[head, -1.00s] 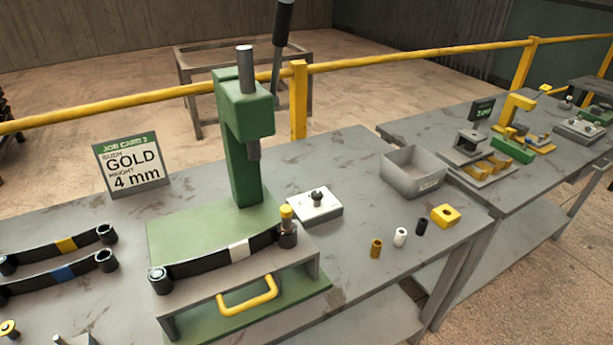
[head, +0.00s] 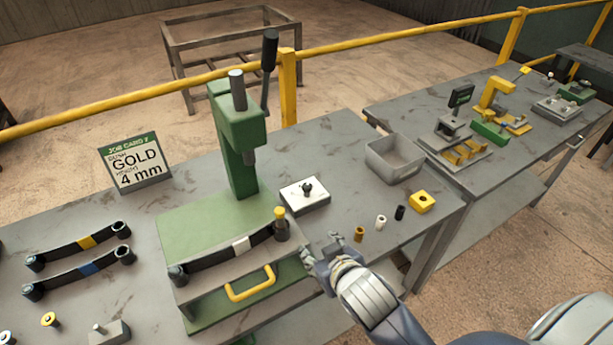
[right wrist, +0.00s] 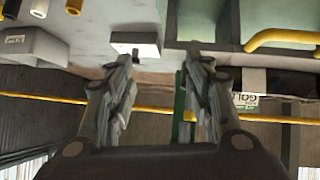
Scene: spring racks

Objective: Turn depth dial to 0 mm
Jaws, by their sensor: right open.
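A white block with a small black knob on top (head: 305,194) sits on the near bench, right of the green press; it looks like the dial, but its markings are too small to read. It also shows in the right wrist view (right wrist: 135,40), just beyond one fingertip. My right gripper (head: 322,253) is open and empty, in front of the block and right of the press's drawer-like base. Its two fingers show apart in the right wrist view (right wrist: 158,62). My left gripper is out of view.
The green press (head: 240,150) holds a black leaf spring with a gold-topped bush at its end. Small gold, white and black bushes (head: 381,222) stand near my right gripper. A grey bin (head: 395,160) stands behind them. A job card (head: 135,165) reads gold, 4 mm.

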